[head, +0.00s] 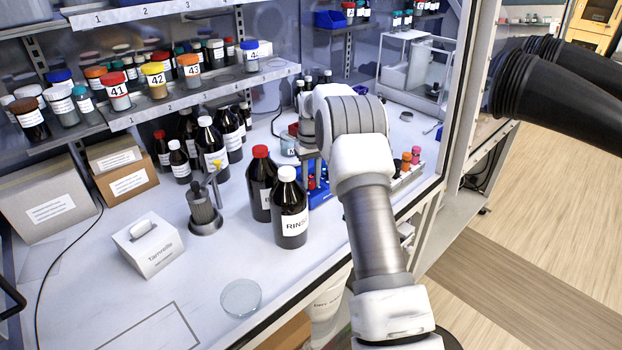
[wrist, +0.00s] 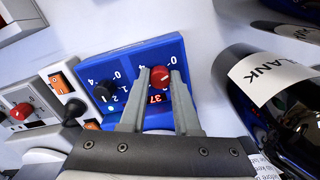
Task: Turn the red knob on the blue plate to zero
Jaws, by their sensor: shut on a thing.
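The blue plate (wrist: 126,64) shows in the wrist view with the red knob (wrist: 159,76) at its right and a black knob (wrist: 104,91) at its left. My gripper (wrist: 161,73) has one finger on each side of the red knob and is shut on it. White scale figures, including 0 and 4, stand around the knobs. Red digits between my fingers are partly hidden. The red knob's pointer cannot be made out.
A dark bottle labelled BLANK (wrist: 268,75) stands close to the right of my gripper. A white device with another red knob (wrist: 20,112) and an orange switch (wrist: 60,82) is at the left. The bottle labelled RINSE (head: 290,215) stands left of my arm.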

